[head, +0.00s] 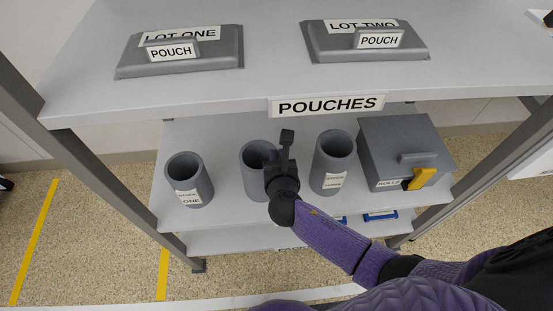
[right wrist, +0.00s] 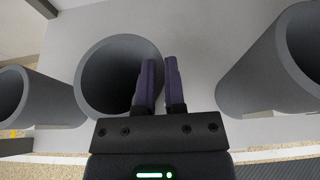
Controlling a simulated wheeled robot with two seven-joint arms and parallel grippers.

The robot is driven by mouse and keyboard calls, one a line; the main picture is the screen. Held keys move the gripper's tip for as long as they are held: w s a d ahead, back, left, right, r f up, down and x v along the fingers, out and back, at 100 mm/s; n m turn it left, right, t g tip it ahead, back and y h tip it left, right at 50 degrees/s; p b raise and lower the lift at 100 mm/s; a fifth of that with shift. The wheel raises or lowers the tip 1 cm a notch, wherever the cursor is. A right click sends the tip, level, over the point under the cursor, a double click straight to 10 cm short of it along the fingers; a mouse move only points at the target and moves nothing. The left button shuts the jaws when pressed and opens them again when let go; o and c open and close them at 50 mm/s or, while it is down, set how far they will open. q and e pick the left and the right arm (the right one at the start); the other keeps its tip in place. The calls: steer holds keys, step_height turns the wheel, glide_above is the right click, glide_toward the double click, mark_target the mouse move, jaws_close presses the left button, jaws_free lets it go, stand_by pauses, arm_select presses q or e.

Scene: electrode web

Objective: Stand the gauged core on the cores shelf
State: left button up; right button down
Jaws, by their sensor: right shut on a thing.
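The middle core (head: 254,158) is a grey hollow cylinder standing upright on the shelf board (head: 225,134) below the POUCHES sign. My right gripper (head: 277,165) is shut on its right wall. In the right wrist view, one finger of the gripper (right wrist: 160,75) is inside the mouth of the core (right wrist: 95,55) and the other is outside. Any label on this core is hidden. A left core (head: 190,168), with a label ending in ONE, and a right core (head: 330,152), with a label too small to read, stand on either side. My left gripper is out of view.
A grey box (head: 397,143) labelled ROLLS with a yellow latch (head: 424,177) stands right of the cores. A lower board (head: 240,238) holds blue-edged items.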

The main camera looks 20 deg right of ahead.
steer(key=shift+r, duration=0.1)
steer(key=c, duration=1.2)
jaws_free()
steer(key=o, duration=0.5)
